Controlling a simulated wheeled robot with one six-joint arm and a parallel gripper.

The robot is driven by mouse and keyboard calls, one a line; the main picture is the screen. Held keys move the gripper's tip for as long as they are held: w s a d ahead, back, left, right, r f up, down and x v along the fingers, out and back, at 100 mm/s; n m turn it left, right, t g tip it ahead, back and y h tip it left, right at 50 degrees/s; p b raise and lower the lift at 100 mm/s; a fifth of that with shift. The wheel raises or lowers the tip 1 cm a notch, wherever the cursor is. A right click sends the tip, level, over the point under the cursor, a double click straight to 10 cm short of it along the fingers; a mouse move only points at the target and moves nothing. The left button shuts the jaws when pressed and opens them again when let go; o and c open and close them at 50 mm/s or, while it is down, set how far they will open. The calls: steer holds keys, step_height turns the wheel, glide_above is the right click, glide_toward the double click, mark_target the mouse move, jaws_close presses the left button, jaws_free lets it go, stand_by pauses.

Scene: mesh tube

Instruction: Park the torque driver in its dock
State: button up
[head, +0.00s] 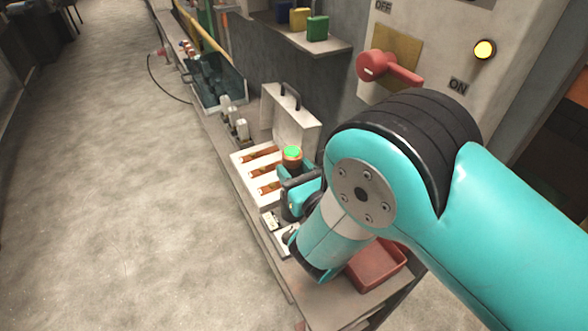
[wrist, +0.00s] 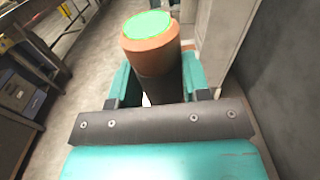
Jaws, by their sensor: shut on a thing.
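The torque driver (head: 292,154), with a green top and an orange-brown band, stands upright in my gripper (head: 293,190). In the wrist view the driver (wrist: 152,42) shows its green end, orange-brown collar and dark body. My gripper (wrist: 157,85) is shut around the dark body, one teal finger on each side. The driver's lower end is hidden by my gripper and arm. I cannot clearly pick out the dock; small pale fixtures (head: 270,221) sit on the bench just below my gripper, partly covered by it.
An open white case (head: 291,118) with several copper-coloured tubes stands beside my gripper. A red tray (head: 376,266) lies at the near end of the bench. A red lever (head: 390,69) juts from the wall panel. Farther along are upright pale blocks (head: 236,124) and a dark teal bin (head: 217,84).

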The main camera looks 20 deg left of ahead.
steer(key=shift+f+b, duration=0.65)
steer(key=shift+f, duration=0.1)
stand_by(0.6)
steer(key=o, duration=1.1)
steer(key=shift+s+f, duration=0.1)
steer(key=shift+f, duration=0.05)
